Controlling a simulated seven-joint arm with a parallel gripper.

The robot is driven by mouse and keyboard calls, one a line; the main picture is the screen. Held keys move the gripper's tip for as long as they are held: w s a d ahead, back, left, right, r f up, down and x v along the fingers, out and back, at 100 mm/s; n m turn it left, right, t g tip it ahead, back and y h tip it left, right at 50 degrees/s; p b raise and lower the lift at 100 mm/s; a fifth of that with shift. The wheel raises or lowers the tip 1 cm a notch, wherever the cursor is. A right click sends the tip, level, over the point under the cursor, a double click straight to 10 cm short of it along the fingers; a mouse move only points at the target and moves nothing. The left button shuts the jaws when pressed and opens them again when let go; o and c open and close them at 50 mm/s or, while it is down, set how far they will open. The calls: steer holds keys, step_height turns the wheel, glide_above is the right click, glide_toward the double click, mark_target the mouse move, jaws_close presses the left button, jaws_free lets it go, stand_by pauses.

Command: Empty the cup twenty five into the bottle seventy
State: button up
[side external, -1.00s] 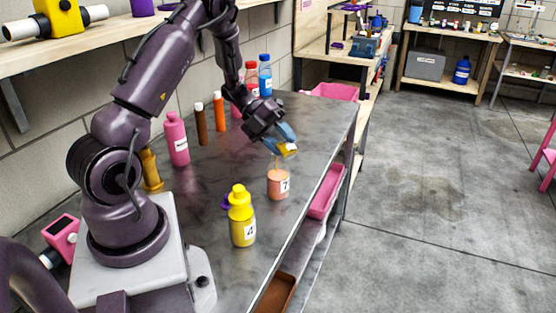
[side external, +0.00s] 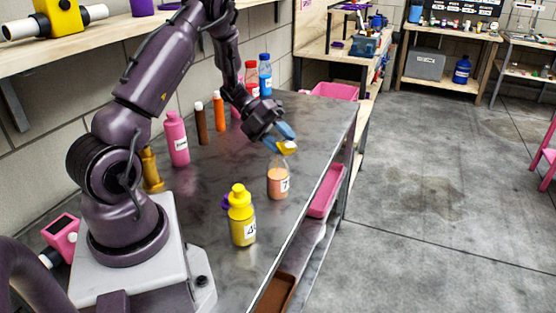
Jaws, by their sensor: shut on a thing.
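My gripper (side external: 284,138), with blue fingers, is shut on a small yellow-and-white cup (side external: 287,147). The cup is tilted just above the mouth of a clear bottle; its number cannot be read. The bottle (side external: 278,183) stands upright near the table's right edge and holds orange-pink liquid. Its label shows a 7, and the rest of the number is turned out of sight. I cannot tell whether liquid is left in the cup or whether its rim touches the bottle.
A yellow bottle (side external: 242,217) labelled with a 4 stands in front on the metal table (side external: 215,165). Pink (side external: 177,140), brown (side external: 201,124) and orange (side external: 219,112) bottles stand along the wall, with red and blue-capped ones behind. The table's middle is clear.

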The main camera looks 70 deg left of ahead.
steer(key=shift+a+r+t+h+p, duration=0.15)
steer(key=shift+t+h+p, duration=0.25)
steer(key=shift+h, duration=0.5)
stand_by(1.9)
steer(key=shift+s+a+n+t+h, duration=0.15)
steer(key=shift+n+t+h, duration=0.25)
steer(key=shift+h, duration=0.5)
steer(key=shift+w+a+n+t+h, duration=0.1)
steer(key=shift+a+n+t+h, duration=0.25)
steer(key=shift+h, duration=0.55)
stand_by(3.4)
